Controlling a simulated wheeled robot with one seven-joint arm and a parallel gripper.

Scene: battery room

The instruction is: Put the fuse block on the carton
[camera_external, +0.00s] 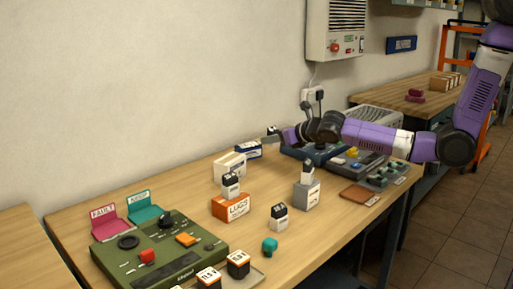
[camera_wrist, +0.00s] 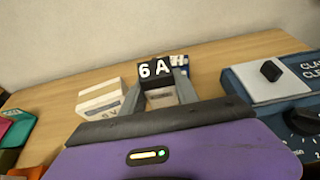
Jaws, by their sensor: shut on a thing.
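My gripper (camera_wrist: 158,92) is shut on a fuse block (camera_wrist: 157,70) with a black top marked "6 A" and a pale lower part. In the external view my gripper (camera_external: 272,138) is at the back of the bench; the held block is hard to make out there. A white carton (camera_external: 228,164) stands left of the gripper; it also shows in the wrist view (camera_wrist: 99,98), apart from the fingers. An orange carton marked LUGS (camera_external: 232,208) stands nearer the front, with another block (camera_external: 230,186) on top.
A blue-and-white box (camera_external: 250,151) stands behind the white carton. A grey box (camera_external: 307,195) bears a block. Another block (camera_external: 279,217) and a teal piece (camera_external: 270,246) stand in front. A green panel (camera_external: 165,256) is at left; blue and grey devices (camera_external: 360,165) are at right.

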